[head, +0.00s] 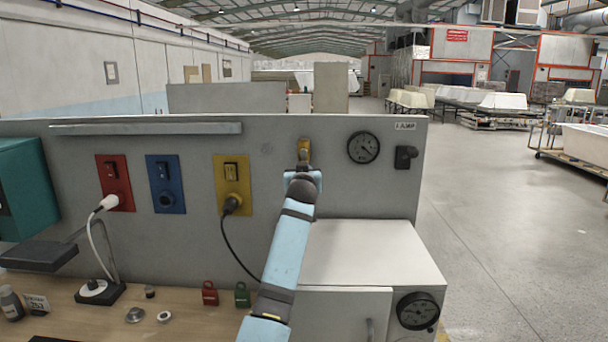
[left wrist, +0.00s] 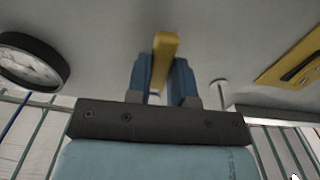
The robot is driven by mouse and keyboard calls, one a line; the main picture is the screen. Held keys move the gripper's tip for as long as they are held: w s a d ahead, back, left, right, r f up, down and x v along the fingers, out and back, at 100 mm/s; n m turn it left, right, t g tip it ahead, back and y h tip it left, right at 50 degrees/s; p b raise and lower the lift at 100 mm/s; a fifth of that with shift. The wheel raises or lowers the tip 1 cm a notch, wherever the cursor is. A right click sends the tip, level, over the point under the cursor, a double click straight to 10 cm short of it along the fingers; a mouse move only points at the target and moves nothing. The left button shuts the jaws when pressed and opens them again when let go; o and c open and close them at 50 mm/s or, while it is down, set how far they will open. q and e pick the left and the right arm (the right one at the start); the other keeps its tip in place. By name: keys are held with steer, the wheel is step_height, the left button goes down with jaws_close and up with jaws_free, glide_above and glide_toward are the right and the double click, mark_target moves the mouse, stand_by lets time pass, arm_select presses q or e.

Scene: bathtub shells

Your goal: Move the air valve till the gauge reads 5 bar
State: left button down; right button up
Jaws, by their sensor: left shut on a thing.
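The air valve's yellow handle (head: 304,148) is on the grey panel, left of a round black gauge (head: 363,147). The gauge's needle is too small to read surely. My left gripper (head: 303,174) reaches up to the handle from below. In the left wrist view the yellow handle (left wrist: 166,46) stands between the blue fingers of my left gripper (left wrist: 164,80), which is shut on it. The gauge (left wrist: 32,62) also shows there at the left, at a steep angle, with its reading unclear. The valve's body is mostly hidden. My right gripper is out of view.
Red (head: 115,170), blue (head: 160,172) and yellow (head: 225,172) switch plates are at the left. Padlocks and small parts lie on the bench (head: 185,318).

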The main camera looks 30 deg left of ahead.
arm_select(q)
steer(key=shift+w+d+r+n+b, duration=0.15)
steer(key=shift+d+n+b, duration=0.1)
steer(key=shift+n+b, duration=0.3)
steer(key=shift+w+d+f+n+b, duration=0.15)
steer(key=shift+d+n+b, duration=0.1)
steer(key=shift+n+b, duration=0.3)
steer(key=shift+r, duration=0.1)
steer(key=c, duration=1)
jaws_free()
steer(key=b+v, duration=0.2)
steer(key=v, duration=1.1)
steer(key=shift+s+b, duration=0.4)
